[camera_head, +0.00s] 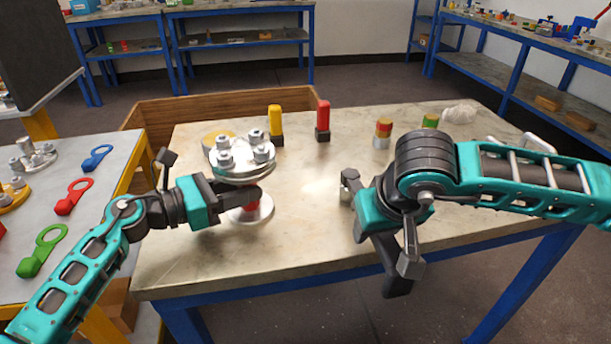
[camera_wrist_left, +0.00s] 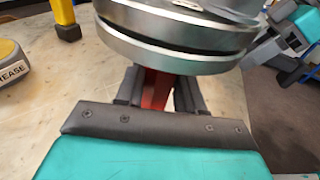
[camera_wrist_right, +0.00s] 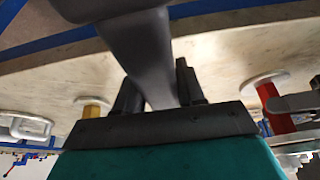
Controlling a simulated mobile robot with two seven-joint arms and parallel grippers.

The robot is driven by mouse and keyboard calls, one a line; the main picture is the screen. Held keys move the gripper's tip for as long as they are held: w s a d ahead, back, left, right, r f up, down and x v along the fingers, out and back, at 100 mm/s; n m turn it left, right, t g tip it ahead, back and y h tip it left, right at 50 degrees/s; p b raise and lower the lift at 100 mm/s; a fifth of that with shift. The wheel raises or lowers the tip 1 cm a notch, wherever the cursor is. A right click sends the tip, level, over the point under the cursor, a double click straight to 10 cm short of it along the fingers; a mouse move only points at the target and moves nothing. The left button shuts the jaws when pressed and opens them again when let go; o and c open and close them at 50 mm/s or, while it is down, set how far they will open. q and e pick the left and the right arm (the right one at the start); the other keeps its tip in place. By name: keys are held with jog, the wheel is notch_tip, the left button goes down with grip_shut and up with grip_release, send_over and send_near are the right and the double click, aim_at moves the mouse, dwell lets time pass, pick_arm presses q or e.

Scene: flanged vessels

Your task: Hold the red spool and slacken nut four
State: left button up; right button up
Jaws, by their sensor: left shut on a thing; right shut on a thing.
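The red spool (camera_wrist_left: 157,92) stands upright on the table, its red body mostly hidden between its flanges. Its silver top flange (camera_head: 243,174) carries several bolts with nuts (camera_head: 256,138); I cannot tell which is nut four. My left gripper (camera_wrist_left: 158,84) is shut on the red body below the upper flanges. My right gripper (camera_wrist_right: 160,86) is shut on a dark grey bar-shaped tool (camera_wrist_right: 118,38), which passes between its fingers. It is well to the right of the spool, apart from it. The tool's working end cannot be made out.
Behind the spool stand a yellow-topped piece (camera_head: 275,119), a red-topped piece (camera_head: 323,116) and a yellow tin (camera_head: 213,140). A banded piece (camera_head: 383,132) stands further right. The left side table (camera_head: 95,220) holds coloured ring tags. The table middle between my grippers is clear.

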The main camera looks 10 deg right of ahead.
jog(key=w+a+r+n, duration=0.1)
jog(key=w+a+r, duration=0.1)
jog(key=a+r, duration=0.5)
jog(key=w+a+r, duration=0.2)
jog(key=a+r, duration=0.3)
jog(key=r, duration=0.5)
jog(key=a+r+n+y, duration=0.2)
jog(key=a+r+n, duration=0.1)
jog(key=a, duration=0.2)
jog(key=shift+w+a+f, duration=0.1)
jog(key=shift+w+f, duration=0.1)
jog(key=shift+f, duration=1.05)
jog(key=shift+w+a+f, duration=0.1)
jog(key=shift+w+f, duration=0.05)
jog(key=shift+f, duration=1.05)
jog(key=shift+f, duration=0.15)
jog(key=shift+f, duration=1.05)
